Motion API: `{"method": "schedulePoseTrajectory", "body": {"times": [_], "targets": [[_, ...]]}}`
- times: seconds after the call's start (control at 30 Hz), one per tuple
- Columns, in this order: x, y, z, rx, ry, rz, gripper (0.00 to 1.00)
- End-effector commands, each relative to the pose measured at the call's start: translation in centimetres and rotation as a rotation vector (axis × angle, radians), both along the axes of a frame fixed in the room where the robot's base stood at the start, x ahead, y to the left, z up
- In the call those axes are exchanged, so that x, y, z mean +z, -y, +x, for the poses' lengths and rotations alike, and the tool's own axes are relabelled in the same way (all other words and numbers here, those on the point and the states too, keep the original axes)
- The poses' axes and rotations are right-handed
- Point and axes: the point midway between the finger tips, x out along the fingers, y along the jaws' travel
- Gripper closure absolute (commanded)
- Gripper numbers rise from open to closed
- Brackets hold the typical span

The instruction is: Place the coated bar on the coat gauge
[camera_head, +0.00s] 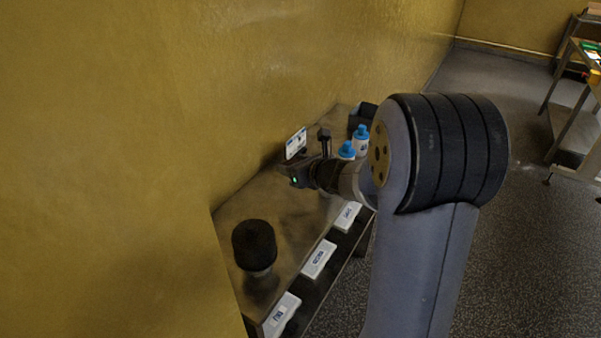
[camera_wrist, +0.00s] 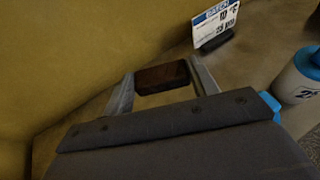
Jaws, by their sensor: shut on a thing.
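My gripper (camera_wrist: 162,73) is shut on a dark brown coated bar (camera_wrist: 163,79), which sits between its two fingers in the wrist view. In the head view my gripper (camera_head: 293,176) is over the far half of a narrow bench, near the yellow wall. The bar cannot be made out there. I cannot pick out the coat gauge for certain in either view. A dark, round-topped object (camera_head: 254,243) stands on the near part of the bench, apart from my gripper.
The bench (camera_head: 236,211) runs along the yellow wall, with several white label plates (camera_head: 318,259) on its front edge. A batch card (camera_head: 296,142) stands near the wall, also in the wrist view (camera_wrist: 215,22). White bottles with blue caps (camera_head: 361,140) and a dark bin (camera_head: 361,116) stand beyond.

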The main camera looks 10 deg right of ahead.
Motion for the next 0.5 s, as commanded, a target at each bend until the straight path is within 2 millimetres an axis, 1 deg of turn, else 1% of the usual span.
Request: {"method": "schedulePoseTrajectory", "body": {"times": [0.03, 0.13, 0.2, 0.37, 0.5], "targets": [[-1.5, 0.0, -0.1, -0.001, -0.007, 0.003, 0.57], [-3.4, 0.0, 0.0, -0.001, -0.007, 0.003, 0.57], [-4.4, 0.0, 0.0, -0.002, -0.005, 0.002, 0.57], [-5.8, 0.0, 0.0, 0.0, -0.005, 0.001, 0.57], [-7.8, 0.0, -0.1, -0.001, -0.006, 0.002, 0.57]]}}
